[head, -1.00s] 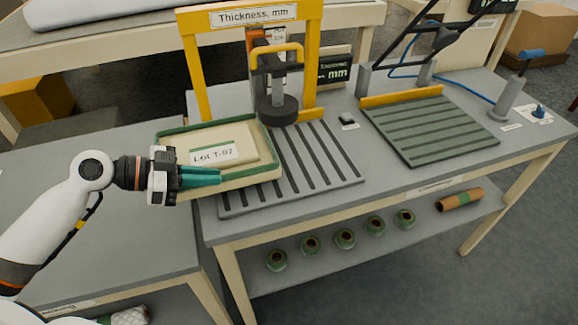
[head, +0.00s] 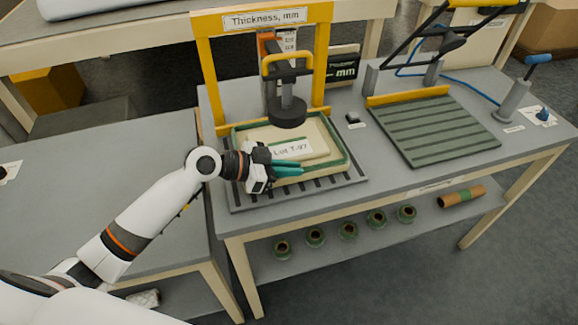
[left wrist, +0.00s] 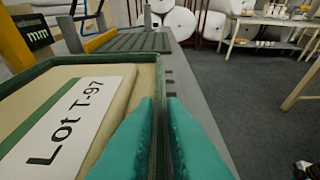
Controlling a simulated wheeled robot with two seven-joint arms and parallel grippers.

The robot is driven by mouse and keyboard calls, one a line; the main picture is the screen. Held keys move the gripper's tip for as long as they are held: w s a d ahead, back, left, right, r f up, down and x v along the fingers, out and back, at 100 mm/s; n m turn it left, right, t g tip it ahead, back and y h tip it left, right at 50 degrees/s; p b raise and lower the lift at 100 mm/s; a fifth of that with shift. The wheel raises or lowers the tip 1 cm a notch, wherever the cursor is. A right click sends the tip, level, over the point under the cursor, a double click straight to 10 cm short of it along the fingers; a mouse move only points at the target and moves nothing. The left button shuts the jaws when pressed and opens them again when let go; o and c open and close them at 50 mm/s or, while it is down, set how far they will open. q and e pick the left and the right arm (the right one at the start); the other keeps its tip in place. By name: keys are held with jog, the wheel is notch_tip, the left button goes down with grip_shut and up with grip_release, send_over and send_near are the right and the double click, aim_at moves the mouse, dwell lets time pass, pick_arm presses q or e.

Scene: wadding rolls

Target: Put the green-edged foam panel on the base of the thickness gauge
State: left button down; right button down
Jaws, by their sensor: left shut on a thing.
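The green-edged foam panel (head: 316,138) is a cream tray-like slab with a dark green rim and a white "Lot T-97" label. In the head view it lies over the slatted grey base (head: 350,180) of the thickness gauge (head: 201,75), under the dark round presser foot (head: 287,112). I cannot tell whether it touches the base. My left gripper (head: 296,168) is shut on the panel's near side with its teal fingers. The left wrist view shows the fingers (left wrist: 160,140) close together and the panel (left wrist: 118,95) beside them. My right gripper is not in view.
A green ribbed plate (head: 435,130) with a yellow back bar lies to the right on the same table. A small black item (head: 353,118) sits between. Several green-rimmed rolls (head: 348,231) and a brown roll (head: 462,197) lie on the shelf below. The left table is mostly bare.

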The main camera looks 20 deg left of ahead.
pick_arm(q)
jog(key=shift+f, duration=0.2)
jog(key=c, duration=1.5)
grip_release()
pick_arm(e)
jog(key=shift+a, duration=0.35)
